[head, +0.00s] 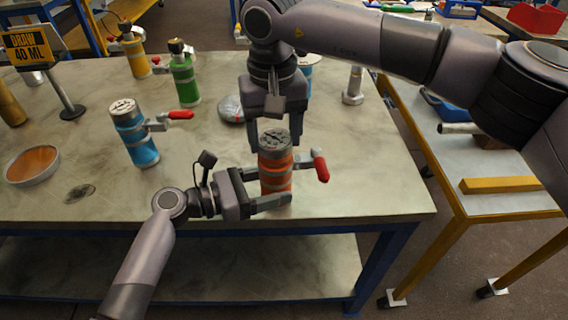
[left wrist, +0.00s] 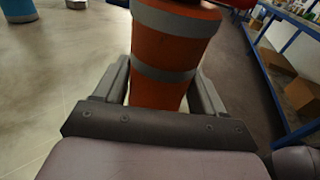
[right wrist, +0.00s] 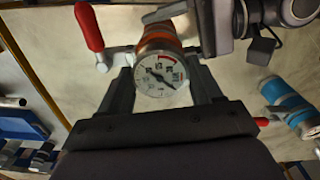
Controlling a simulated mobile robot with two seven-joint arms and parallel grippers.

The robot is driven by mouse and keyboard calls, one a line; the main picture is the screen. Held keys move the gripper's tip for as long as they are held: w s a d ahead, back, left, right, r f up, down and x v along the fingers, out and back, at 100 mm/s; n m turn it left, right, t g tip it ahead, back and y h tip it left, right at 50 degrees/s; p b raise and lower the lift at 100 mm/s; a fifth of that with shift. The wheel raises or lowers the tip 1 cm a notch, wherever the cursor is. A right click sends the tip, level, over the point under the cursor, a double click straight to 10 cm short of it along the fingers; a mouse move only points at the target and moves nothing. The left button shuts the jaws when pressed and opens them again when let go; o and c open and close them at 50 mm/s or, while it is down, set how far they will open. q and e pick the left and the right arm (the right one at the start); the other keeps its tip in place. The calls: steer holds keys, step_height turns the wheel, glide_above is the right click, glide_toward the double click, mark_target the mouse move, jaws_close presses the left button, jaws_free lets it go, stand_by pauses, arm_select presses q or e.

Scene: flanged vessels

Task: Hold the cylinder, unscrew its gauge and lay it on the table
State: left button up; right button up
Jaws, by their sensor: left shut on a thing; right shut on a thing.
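The orange cylinder (head: 275,175) with grey bands stands near the front edge of the table, a red-handled valve on its right side. My left gripper (head: 268,186) is shut around its body from the left; the left wrist view shows the banded orange body (left wrist: 165,55) between the fingers. The round gauge (head: 274,139) sits on the cylinder's top; its white dial (right wrist: 160,76) faces the right wrist camera. My right gripper (head: 274,134) reaches down from above, its fingers shut on opposite sides of the gauge. The joint below the gauge is hidden.
Blue (head: 137,140), green (head: 183,75) and yellow (head: 134,52) cylinders stand farther left and back. A round dish (head: 32,165) and a "DRAW 40 ML" sign (head: 28,46) are at the left. The table (head: 215,155) is bare between the blue cylinder and my left gripper.

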mark_target(274, 137)
steer(key=shift+r, duration=1)
steer(key=shift+r, duration=0.2)
steer(key=shift+r, duration=2.35)
arm_select(q)
steer(key=o, duration=1)
steer(key=shift+a, duration=0.1)
steer(key=v, duration=1.1)
steer(key=shift+s+a, duration=0.15)
steer(key=shift+a, duration=0.2)
